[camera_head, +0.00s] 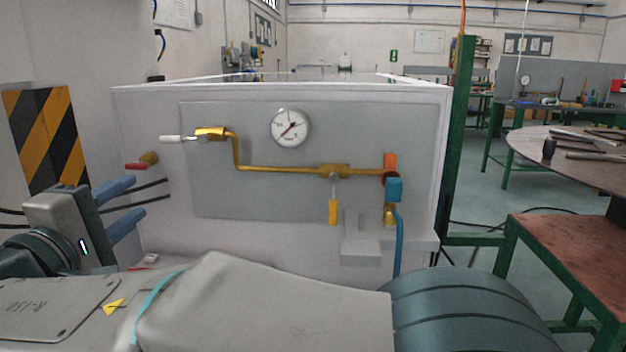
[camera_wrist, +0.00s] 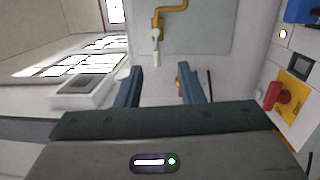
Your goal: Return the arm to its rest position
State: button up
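My gripper (camera_head: 125,207) is at the left in the head view, its two blue fingers pointing right, apart and with nothing between them. In the wrist view the same fingers (camera_wrist: 160,88) stand apart. My arm stretches across the bottom of the head view. The gas panel (camera_head: 285,185) stands behind the arm, with a round gauge (camera_head: 291,127) and a yellow pipe (camera_head: 280,169). A white-handled valve (camera_head: 172,139) sits at the pipe's left end, and this handle also shows in the wrist view (camera_wrist: 156,58). A yellow handle (camera_head: 333,212) hangs down from the pipe.
A striped yellow-black post (camera_head: 47,140) stands at the left, near my gripper. A blue hose (camera_head: 398,240) hangs at the panel's right. A green post (camera_head: 460,140) and a brown-topped table (camera_head: 572,252) stand at the right. In the wrist view a red knob (camera_wrist: 282,97) is at the right.

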jog(key=w+d+m+g+h+p, duration=0.1)
jog(key=w+d+m+g+p, duration=0.15)
jog(key=d+p, duration=0.45)
jog(key=w+d+m+g+h+p, duration=0.1)
jog(key=w+d+g+h+p, duration=0.2)
jog(key=d, duration=0.8)
jog(key=w+d+m+g+p, duration=0.2)
jog(key=d+g+p, duration=0.2)
jog(key=d, duration=0.5)
jog(key=s+d+r+m+g+y+p, duration=0.1)
jog(key=s+d+m+g+y+p, duration=0.5)
jog(key=s+d+m+p, duration=0.6)
jog(key=d+p, duration=0.3)
jog(key=p, duration=0.1)
jog(key=shift+s, duration=0.3)
jog(key=shift+r, duration=0.1)
